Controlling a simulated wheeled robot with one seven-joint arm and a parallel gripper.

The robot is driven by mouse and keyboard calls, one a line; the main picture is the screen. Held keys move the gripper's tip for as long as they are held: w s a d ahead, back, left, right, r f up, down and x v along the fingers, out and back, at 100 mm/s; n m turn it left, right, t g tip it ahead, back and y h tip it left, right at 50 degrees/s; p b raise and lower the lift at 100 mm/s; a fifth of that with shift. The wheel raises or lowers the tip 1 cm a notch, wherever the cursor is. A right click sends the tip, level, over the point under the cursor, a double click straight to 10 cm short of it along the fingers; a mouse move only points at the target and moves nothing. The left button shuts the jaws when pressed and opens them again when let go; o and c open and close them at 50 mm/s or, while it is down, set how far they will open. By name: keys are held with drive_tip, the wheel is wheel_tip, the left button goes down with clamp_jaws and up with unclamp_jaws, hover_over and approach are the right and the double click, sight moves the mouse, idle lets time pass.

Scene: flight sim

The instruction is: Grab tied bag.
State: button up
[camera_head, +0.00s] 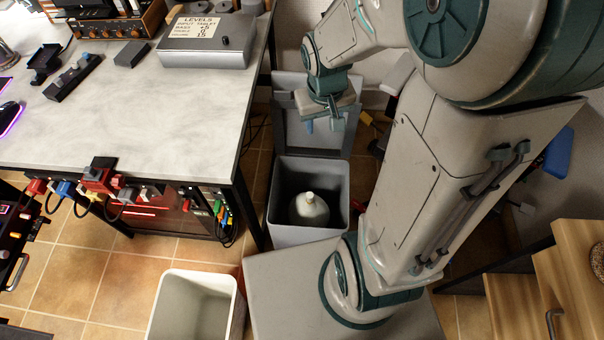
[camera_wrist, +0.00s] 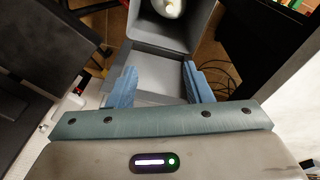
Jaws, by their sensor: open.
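A pale, rounded tied bag (camera_head: 309,208) with a knotted top sits inside an open grey bin (camera_head: 283,236), low on the floor beside the desk. In the wrist view part of the bag (camera_wrist: 170,8) shows at the top edge, inside the bin (camera_wrist: 190,42). My gripper (camera_head: 324,122) is above the raised lid side of the bin, behind the bag in the head view. In the wrist view its two blue fingers (camera_wrist: 160,88) are spread apart with nothing between them. The bag's lower part is hidden by the bin walls.
A second, white bin (camera_head: 164,310) stands open on the tiled floor in front. The desk (camera_head: 110,95) edge, with hanging cables (camera_head: 222,215), is close on the left. A wooden cabinet (camera_head: 570,275) stands at the right.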

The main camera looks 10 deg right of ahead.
drive_tip(key=g+b, duration=0.1)
drive_tip(key=b, duration=1.4)
approach(309, 195)
drive_tip(key=shift+n+y, duration=0.3)
drive_tip(key=f+b, duration=0.2)
drive_tip(key=f, duration=0.2)
drive_tip(key=f+b, duration=0.2)
drive_tip(key=f, duration=0.2)
drive_tip(key=f+b, duration=0.3)
drive_tip(key=f, duration=0.2)
drive_tip(key=shift+w+d, duration=0.2)
drive_tip(key=shift+d, duration=0.15)
drive_tip(key=shift+r, duration=0.15)
clamp_jaws()
